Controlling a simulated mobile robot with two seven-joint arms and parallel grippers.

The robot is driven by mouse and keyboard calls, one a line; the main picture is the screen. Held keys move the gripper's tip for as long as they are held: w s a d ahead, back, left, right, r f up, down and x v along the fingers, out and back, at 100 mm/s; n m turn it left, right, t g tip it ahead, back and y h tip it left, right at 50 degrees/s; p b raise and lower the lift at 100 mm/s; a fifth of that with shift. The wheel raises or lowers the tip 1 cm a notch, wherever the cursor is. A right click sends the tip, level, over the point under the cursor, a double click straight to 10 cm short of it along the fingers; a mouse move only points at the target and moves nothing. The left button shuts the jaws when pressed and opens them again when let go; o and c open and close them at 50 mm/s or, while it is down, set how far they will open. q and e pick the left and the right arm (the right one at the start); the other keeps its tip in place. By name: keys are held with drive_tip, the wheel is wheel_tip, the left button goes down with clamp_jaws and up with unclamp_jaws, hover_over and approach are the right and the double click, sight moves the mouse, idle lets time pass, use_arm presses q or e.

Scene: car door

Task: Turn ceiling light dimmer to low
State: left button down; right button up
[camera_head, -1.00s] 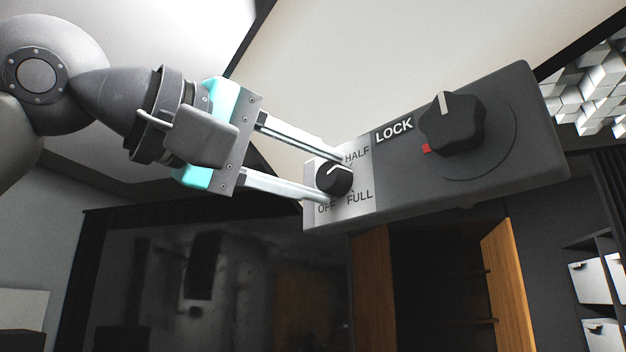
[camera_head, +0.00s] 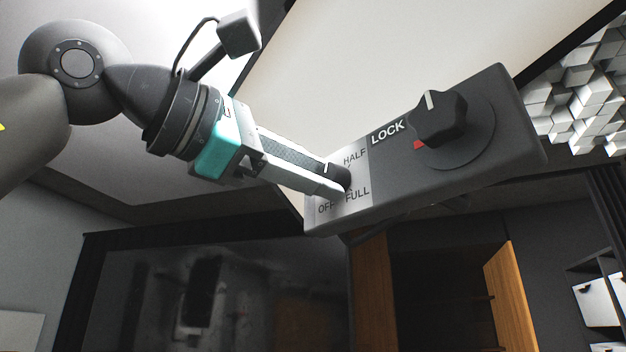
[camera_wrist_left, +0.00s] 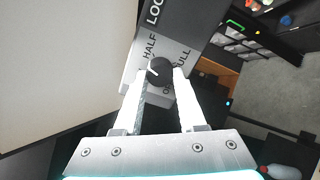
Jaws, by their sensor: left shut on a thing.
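The grey control panel (camera_head: 490,140) hangs below the pale ceiling panel. Its light left end holds the small black dimmer knob (camera_head: 346,177), with labels HALF, FULL and OFF around it. My left gripper (camera_head: 335,183) reaches in from the left and is shut on this knob, its fingers partly covering it in the head view. In the left wrist view the knob (camera_wrist_left: 159,70) sits between both fingertips (camera_wrist_left: 160,78), with its white pointer line on the upper-left side. The exact setting is hard to read, as the fingers hide part of the dial. My right gripper is not in view.
A larger black LOCK knob (camera_head: 439,117) with a red mark beside it is on the same panel, right of the dimmer. A wooden-sided cabinet (camera_head: 370,290) stands below, and white blocks (camera_head: 575,105) line the upper right. The space below the panel looks clear.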

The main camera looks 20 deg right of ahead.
use_arm(q)
drive_tip(key=n+b, duration=0.4)
drive_tip(key=n, duration=0.8)
drive_tip(key=shift+s+d+f, duration=0.1)
drive_tip(key=shift+n, duration=0.3)
idle(0.3)
drive_tip(key=shift+c, duration=2.4)
unclamp_jaws()
drive_tip(key=b+v, duration=0.2)
drive_tip(key=v, duration=1.3)
